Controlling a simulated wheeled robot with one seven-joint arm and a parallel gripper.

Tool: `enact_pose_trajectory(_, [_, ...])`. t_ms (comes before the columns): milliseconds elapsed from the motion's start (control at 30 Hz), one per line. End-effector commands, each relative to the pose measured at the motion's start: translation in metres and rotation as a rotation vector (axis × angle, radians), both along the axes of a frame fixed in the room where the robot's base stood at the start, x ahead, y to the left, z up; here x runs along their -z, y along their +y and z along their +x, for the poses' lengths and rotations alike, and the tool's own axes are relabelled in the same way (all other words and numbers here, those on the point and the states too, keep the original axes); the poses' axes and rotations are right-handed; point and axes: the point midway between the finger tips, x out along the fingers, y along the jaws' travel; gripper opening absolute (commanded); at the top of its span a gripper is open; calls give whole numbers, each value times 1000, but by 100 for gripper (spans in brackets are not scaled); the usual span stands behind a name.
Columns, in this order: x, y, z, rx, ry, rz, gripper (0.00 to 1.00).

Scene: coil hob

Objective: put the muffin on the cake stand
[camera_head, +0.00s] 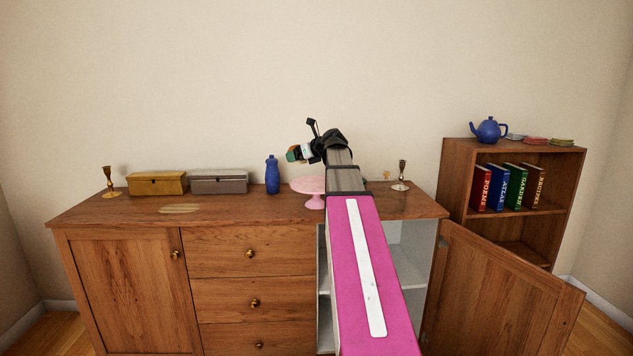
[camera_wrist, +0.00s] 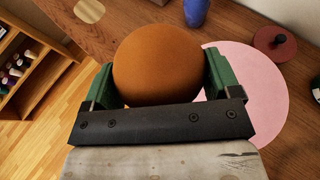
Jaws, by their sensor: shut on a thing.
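The muffin (camera_wrist: 157,66) is a rounded orange-brown thing between the green fingers of my gripper (camera_wrist: 160,80) in the wrist view. My gripper is shut on it. In the head view my gripper (camera_head: 298,153) is above the wooden cabinet top, by the pink cake stand (camera_head: 308,185), and the muffin is mostly hidden there. The cake stand's round pink plate (camera_wrist: 262,108) also shows in the wrist view, below and to the right of the muffin. The muffin is held apart from the plate, and part of the plate is hidden behind my gripper.
A blue bottle (camera_head: 272,175) stands left of the cake stand. A dark red round thing (camera_wrist: 275,42) is at the plate's far edge in the wrist view. A candlestick (camera_head: 401,176) stands to the right. The cabinet's right door (camera_head: 490,295) hangs open.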

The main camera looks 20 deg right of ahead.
Motion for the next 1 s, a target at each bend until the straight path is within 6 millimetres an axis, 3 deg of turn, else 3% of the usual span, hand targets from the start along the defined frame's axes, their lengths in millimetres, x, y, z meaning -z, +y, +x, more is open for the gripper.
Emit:
enact_pose_trajectory(300, [38,-56,33,1,2,1,58])
enact_pose_trajectory(500, [57,-83,48,0,1,2,58])
enact_pose_trajectory(767, [69,-92,51,-1,0,0,58])
enact_pose_trajectory(1000, [99,-91,50,-1,1,1,58])
